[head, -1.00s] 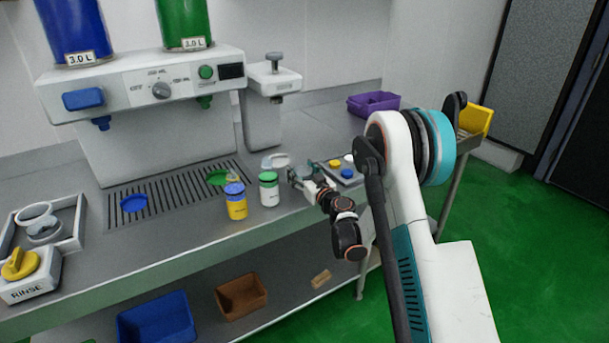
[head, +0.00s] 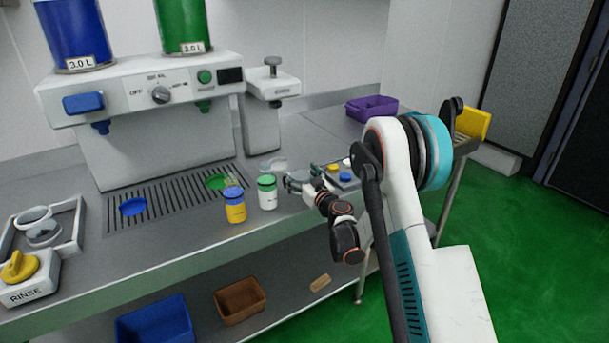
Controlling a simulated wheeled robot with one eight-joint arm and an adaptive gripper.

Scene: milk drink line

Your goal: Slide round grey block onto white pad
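A small round grey block (head: 299,176) appears at the end of my arm, on the steel counter right of the green-capped bottle. My gripper (head: 290,183) is small and dark at that spot, touching or very close to the block. I cannot tell whether its fingers are closed on the block or only beside it. A pale, flat, whitish shape (head: 274,164), which looks like the white pad, lies just left of and behind the block. The green-capped bottle partly hides its near side.
A green-capped white bottle (head: 267,193) and a blue-capped yellow bottle (head: 235,206) stand close left of my gripper. A button panel (head: 346,183) lies to the right, partly behind my arm. A drip grate (head: 170,199) and dispenser (head: 160,130) are further left.

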